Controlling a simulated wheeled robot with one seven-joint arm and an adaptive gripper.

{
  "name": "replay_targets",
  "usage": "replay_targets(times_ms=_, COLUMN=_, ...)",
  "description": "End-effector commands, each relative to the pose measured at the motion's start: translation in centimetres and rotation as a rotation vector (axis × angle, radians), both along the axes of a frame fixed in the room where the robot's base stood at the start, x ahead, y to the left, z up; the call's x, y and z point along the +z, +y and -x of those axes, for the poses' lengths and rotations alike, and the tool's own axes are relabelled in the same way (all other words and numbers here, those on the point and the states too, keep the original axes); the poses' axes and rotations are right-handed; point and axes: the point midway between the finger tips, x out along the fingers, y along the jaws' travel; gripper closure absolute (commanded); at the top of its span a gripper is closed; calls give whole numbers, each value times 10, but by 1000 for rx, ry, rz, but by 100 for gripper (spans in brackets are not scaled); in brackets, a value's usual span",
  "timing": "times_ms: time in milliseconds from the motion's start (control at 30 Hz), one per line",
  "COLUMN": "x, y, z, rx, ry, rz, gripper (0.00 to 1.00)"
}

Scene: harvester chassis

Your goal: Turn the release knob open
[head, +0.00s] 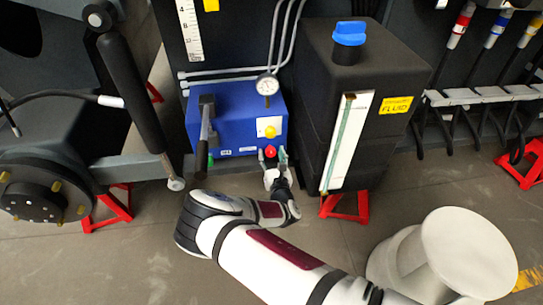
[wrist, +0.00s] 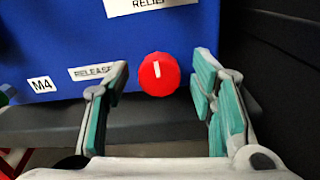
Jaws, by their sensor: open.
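The red release knob (wrist: 159,74) is on the lower edge of the blue pump box (wrist: 60,35), by a white "RELEASE" label (wrist: 92,71). A white line on its face stands close to upright. It also shows in the head view (head: 270,152), low on the front of the box. My gripper (wrist: 160,88) is open, its teal-padded fingers to the left and right of the knob in the wrist view. No contact with the knob is visible. In the head view my gripper (head: 275,165) is small and partly hidden by my arm.
A yellow knob (head: 270,131) and a gauge (head: 267,85) sit above the red knob. A dark lever (head: 205,125) stands at the box's left. A black fluid tank (head: 385,60) with a blue cap stands close on the right. Red stands (head: 108,210) are on the floor.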

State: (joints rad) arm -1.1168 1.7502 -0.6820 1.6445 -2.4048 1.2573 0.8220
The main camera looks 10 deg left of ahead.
Motion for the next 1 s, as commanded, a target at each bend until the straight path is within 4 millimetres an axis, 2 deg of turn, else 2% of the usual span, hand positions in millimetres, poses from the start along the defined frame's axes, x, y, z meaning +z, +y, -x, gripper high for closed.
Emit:
replay_targets(times_ms=367, x=0, y=2, z=-6, rx=0, ry=1, rz=0, gripper=49)
replay_targets(times_ms=467, x=0, y=2, z=-6, rx=0, ry=1, rz=0, gripper=67)
replay_targets(times_ms=600, x=0, y=2, z=-6, rx=0, ry=1, rz=0, gripper=97)
replay_targets(times_ms=1000, x=1, y=2, z=-6, rx=0, ry=-15, rz=53, gripper=97)
